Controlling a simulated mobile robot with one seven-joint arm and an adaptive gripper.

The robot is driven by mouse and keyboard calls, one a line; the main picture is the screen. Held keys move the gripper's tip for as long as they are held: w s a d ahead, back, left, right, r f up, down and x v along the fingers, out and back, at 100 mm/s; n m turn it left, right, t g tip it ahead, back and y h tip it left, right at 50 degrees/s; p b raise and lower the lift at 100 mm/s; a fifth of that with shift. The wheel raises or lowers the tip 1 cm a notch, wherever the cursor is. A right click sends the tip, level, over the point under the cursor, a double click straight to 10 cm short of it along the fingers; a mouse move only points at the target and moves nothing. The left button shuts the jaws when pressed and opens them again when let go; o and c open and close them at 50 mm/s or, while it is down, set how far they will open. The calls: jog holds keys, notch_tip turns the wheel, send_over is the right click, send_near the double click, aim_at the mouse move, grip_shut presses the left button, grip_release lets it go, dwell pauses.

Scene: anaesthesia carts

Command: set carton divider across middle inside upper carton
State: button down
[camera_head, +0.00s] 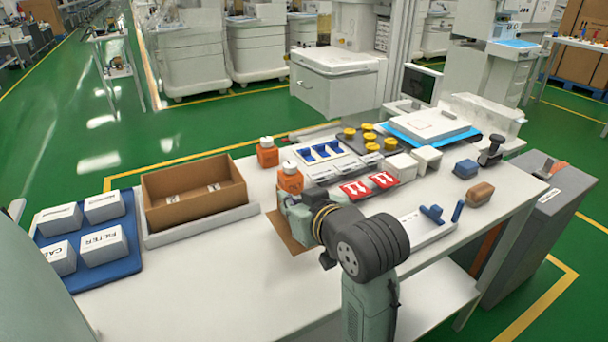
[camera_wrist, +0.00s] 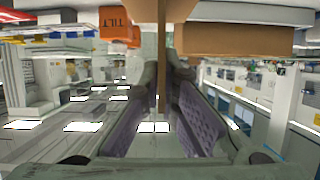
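The brown carton (camera_head: 192,205) stands open-topped on a pale tray on the left half of the table. My gripper (camera_head: 285,208) is to the right of the carton, low over the table and apart from it. A thin brown sheet, the carton divider (camera_head: 287,234), shows beside and below my gripper. In the wrist view the divider (camera_wrist: 161,50) stands edge-on between the two fingers, which are closed on it. A brown carton wall (camera_wrist: 230,39) shows at upper right there. My arm and gripper hide part of the divider in the head view.
Orange bottles (camera_head: 290,178) stand close behind my gripper; one shows in the wrist view (camera_wrist: 115,24). A blue tray (camera_head: 134,262) with several white boxes lies left of the carton. Red-labelled packs (camera_head: 355,190) and yellow-capped items are to the right. The front table area is clear.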

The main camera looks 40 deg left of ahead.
jog(key=shift+w+r+p, duration=0.3)
jog(key=shift+p, duration=0.4)
jog(key=w+a+f, duration=0.1)
jog(key=w, duration=0.1)
jog(key=w+a+f, duration=0.1)
jog(key=w, duration=0.1)
jog(key=w+a+f+p, duration=0.1)
jog(key=w+f, duration=0.1)
jog(key=w, duration=0.1)
jog(key=shift+w+a, duration=0.1)
jog(key=shift+f, duration=0.5)
jog(key=shift+f, duration=0.2)
jog(key=c, duration=1.8)
grip_release()
